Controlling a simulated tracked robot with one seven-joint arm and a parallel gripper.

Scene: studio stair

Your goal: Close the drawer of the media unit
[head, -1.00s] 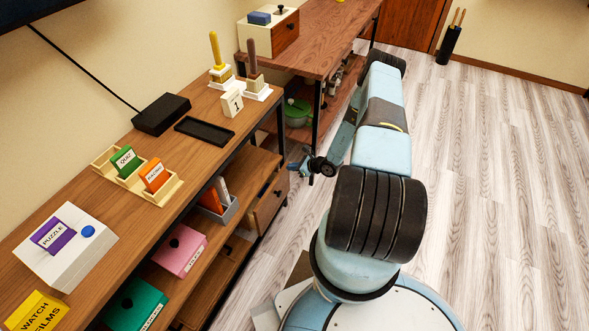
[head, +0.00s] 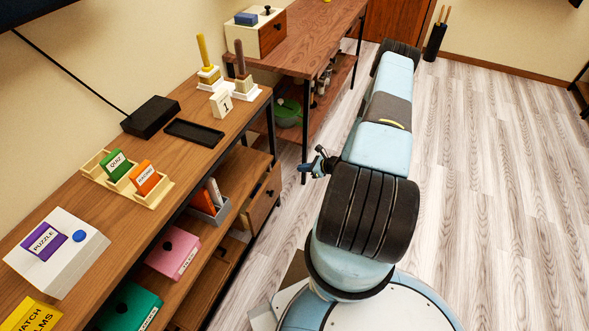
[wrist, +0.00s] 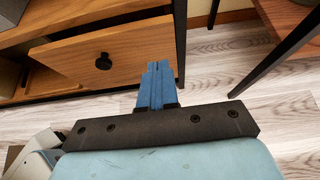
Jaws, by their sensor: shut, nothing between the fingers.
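The media unit (head: 135,185) is a long wooden unit with a dark metal frame along the left of the head view. Its drawer (head: 264,199) is at the far end of the unit, with a dark round knob; the drawer front also shows in the wrist view (wrist: 140,45) and stands out from the unit, partly open. My gripper (head: 318,166) is to the right of the drawer in the head view, apart from it. In the wrist view my gripper (wrist: 155,78) has its blue fingers together, below and right of the black knob (wrist: 103,62), with nothing held.
A second wooden table (head: 325,45) with dark legs stands beyond the unit. A pink box (head: 173,253) and a green box (head: 128,306) sit on the unit's shelf.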

